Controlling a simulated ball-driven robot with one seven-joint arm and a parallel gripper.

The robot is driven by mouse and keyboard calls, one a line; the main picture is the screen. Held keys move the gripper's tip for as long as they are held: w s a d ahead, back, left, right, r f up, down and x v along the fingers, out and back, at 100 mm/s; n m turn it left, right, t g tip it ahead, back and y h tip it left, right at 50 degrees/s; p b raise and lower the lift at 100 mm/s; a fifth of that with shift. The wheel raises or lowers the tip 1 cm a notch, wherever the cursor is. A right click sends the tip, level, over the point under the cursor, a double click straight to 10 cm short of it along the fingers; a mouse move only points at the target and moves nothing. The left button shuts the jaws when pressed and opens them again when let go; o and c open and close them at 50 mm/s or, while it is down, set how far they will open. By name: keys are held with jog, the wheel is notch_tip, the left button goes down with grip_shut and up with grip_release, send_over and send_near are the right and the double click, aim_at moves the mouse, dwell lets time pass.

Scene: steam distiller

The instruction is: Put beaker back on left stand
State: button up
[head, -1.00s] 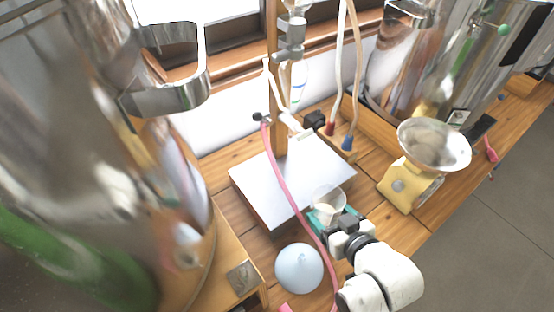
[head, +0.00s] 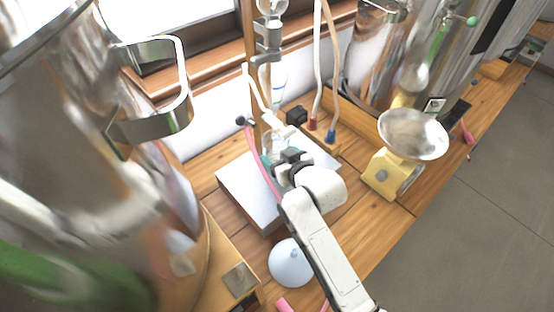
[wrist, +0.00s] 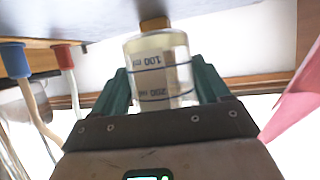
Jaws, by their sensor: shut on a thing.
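The small clear beaker (head: 277,147) is in my gripper (head: 274,160), over the white plate of the left stand (head: 236,192), close to its wooden post (head: 249,50). In the wrist view the beaker (wrist: 161,72) has blue marks and pale yellowish contents, and sits between the green fingers of my gripper (wrist: 160,84). Its markings appear upside down there. My gripper partly hides it in the head view. I cannot tell whether its base touches the plate.
A pink hose (head: 262,165) passes close beside my gripper. A glass separator (head: 278,85) hangs on the post above. A yellow scale (head: 385,175) stands right, a pale blue funnel-like object (head: 290,264) in front. A large shiny vessel (head: 70,130) fills the left.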

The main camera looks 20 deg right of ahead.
jog(key=shift+w+a+r, duration=0.1)
jog(key=shift+w, duration=0.45)
jog(key=shift+w+f+p, duration=0.1)
jog(key=shift+f+p, duration=0.3)
jog(key=shift+f, duration=1.45)
jog(key=shift+f, duration=0.1)
jog(key=o, duration=1.2)
jog(key=v, duration=1.2)
jog(key=shift+b, duration=0.3)
